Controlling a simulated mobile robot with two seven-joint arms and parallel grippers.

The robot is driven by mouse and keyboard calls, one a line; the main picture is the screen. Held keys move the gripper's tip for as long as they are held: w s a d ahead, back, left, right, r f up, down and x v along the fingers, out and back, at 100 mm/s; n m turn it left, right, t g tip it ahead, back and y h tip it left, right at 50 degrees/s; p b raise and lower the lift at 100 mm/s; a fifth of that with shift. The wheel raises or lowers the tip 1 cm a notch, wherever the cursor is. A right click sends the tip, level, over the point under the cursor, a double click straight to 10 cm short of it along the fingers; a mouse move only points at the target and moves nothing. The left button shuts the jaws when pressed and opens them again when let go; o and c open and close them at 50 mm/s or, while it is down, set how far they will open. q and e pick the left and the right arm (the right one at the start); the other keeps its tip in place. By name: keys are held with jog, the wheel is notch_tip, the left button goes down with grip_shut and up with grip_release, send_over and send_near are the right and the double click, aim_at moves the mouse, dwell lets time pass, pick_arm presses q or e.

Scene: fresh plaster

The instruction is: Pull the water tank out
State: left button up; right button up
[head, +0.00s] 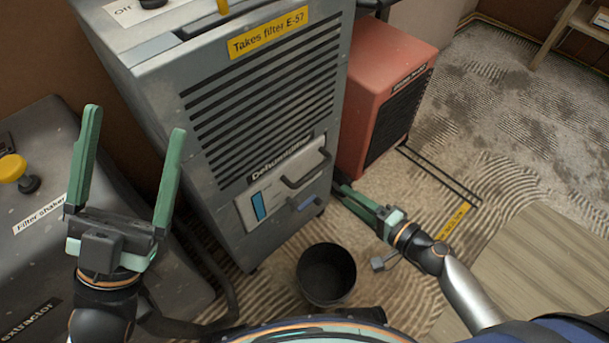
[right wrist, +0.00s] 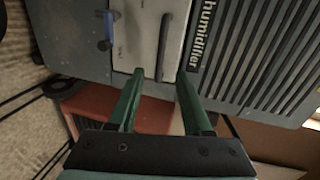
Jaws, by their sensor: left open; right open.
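The grey dehumidifier (head: 160,130) stands upright, its slatted front facing right. Low on that front is the water tank (head: 244,213), a lighter panel with a blue level window (head: 259,205), a dark bar handle (head: 309,170) and a blue lever (head: 303,204). The tank appears seated in the housing. My right gripper (head: 345,192) is open and empty, right of the tank. In the right wrist view its fingers (right wrist: 159,75) point at the panel, with the handle (right wrist: 162,47) just beyond the gap between the fingertips. My left gripper (head: 136,120) is open and empty, left of the dehumidifier.
A black bucket (head: 326,273) stands on the floor in front of the dehumidifier. A red unit (head: 385,90) stands close on its right. A grey extractor (head: 50,240) and a hose (head: 228,300) are at left. Patterned carpet (head: 520,110) lies open at right.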

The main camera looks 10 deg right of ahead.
aim_at(314, 170)
jog(key=b+x, duration=0.1)
jog(key=x, duration=1.2)
jog(key=shift+w+d+r, duration=0.1)
jog(key=shift+w+d, duration=0.05)
jog(key=shift+w, duration=0.05)
grip_shut()
dwell(1.1)
